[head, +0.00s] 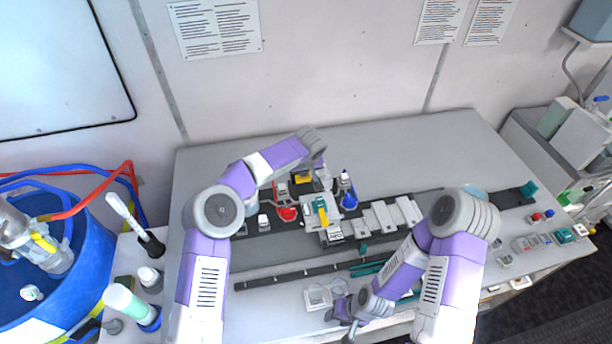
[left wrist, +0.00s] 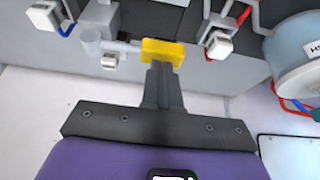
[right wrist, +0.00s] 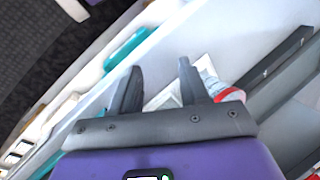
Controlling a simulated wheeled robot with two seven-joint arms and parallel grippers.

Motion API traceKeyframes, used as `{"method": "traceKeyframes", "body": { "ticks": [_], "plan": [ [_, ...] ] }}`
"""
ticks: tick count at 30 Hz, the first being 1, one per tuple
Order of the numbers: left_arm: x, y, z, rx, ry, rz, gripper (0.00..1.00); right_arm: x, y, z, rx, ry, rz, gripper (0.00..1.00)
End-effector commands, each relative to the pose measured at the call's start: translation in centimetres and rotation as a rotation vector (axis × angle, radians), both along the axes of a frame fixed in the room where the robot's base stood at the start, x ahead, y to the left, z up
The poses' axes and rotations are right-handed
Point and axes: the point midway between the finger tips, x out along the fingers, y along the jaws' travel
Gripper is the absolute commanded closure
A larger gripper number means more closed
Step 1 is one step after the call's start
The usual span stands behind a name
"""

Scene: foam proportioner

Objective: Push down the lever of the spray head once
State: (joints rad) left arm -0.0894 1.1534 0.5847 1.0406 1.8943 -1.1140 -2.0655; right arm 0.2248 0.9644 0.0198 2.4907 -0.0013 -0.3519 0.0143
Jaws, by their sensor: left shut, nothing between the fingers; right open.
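A yellow block (left wrist: 162,52), which appears to be the lever of the spray head, sits on a grey fitting (left wrist: 100,45) with a side pipe. The yellow block also shows in the head view (head: 303,179), near the back of the bench. My left gripper (left wrist: 160,72) is shut and empty. Its fingertips overlap the lower edge of the yellow block in the picture; I cannot tell whether they touch it. In the head view, the left gripper (head: 321,172) is just right of the block. My right gripper (right wrist: 160,68) is open and empty, low over the bench front.
A bottle with a blue base (head: 347,195) and a red-based part (head: 287,212) stand close to the left gripper. Grey blocks (head: 385,217) line the dark rail. A blue drum (head: 60,270) stands at the left.

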Motion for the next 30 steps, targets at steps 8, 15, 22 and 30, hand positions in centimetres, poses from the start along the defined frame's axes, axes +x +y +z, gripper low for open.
{"method": "traceKeyframes", "body": {
  "ticks": [8, 15, 22, 30],
  "plan": [
    [-0.1, 0.0, -1.3, 0.001, 0.003, -0.001, 1.0, 0.0, 0.0, 0.0, 0.0, 0.0, 0.0, 0.55],
    [-0.1, -0.1, -2.2, 0.0, 0.003, -0.002, 1.0, 0.0, 0.0, 0.0, 0.0, 0.0, 0.0, 0.55],
    [-0.1, 0.0, -2.7, 0.001, 0.003, -0.001, 1.0, 0.0, 0.0, 0.0, 0.0, 0.0, 0.0, 0.55],
    [0.0, 0.0, -1.5, 0.0, 0.001, -0.001, 1.0, 0.0, 0.0, 0.0, 0.0, 0.0, 0.0, 0.55]
  ]
}}
